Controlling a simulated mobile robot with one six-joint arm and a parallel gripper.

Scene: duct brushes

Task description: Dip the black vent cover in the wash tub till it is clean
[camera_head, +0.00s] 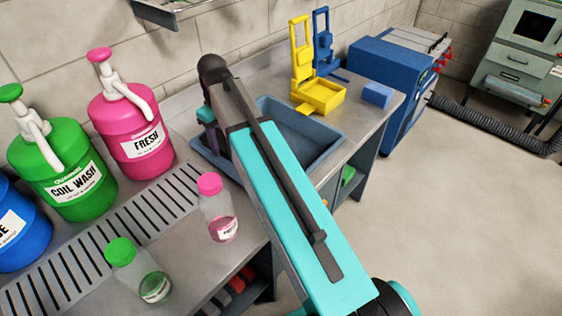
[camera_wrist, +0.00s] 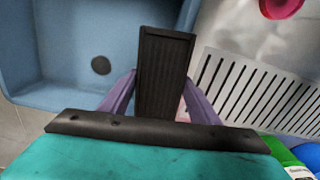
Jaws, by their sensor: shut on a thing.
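The black vent cover (camera_wrist: 164,62) is held upright in the wrist view, between the purple fingers of my gripper (camera_wrist: 162,84). Fine slats show inside its frame; I cannot tell whether any dirt is on it. The blue-grey wash tub (camera_wrist: 60,92) lies below and to the left in the wrist view, with a dark round spot (camera_wrist: 101,65) on its floor. The cover overlaps the tub's right wall in that view. In the head view the tub (camera_head: 328,158) is partly behind my arm, and the cover is not clearly seen.
A slotted drain strip (camera_head: 105,240) runs along the counter. On it or beside it stand a pink-capped bottle (camera_head: 218,212) and a green-capped bottle (camera_head: 138,272). Large pink (camera_head: 135,130) and green (camera_head: 62,170) jugs stand behind. A yellow holder (camera_head: 318,92) and blue block (camera_head: 377,95) sit beyond the tub.

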